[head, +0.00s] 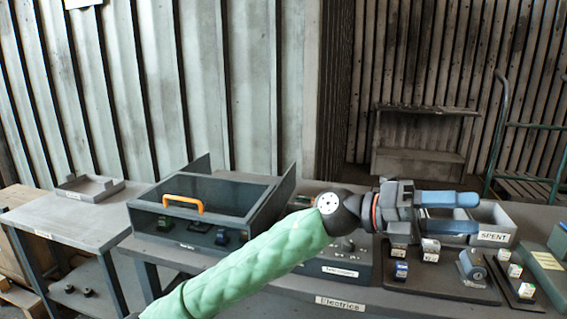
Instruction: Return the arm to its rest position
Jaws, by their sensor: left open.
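My left arm, in a green sleeve, comes in from the bottom left of the head view and reaches across the bench. My left gripper (475,212) has two blue fingers pointing right, with a gap between them. It is open and nothing shows between the fingers. It hangs in front of the grey bin marked SPENT (494,236) and above the dark board with small parts (445,280). My right gripper is not in the head view.
A dark box with an orange handle (183,203) and a clear front stands left on the bench marked Electrics (290,299). A panel with small knobs (345,262) lies partly behind my arm. A side table (75,225) with a tray stands left. A green trolley (530,160) is back right.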

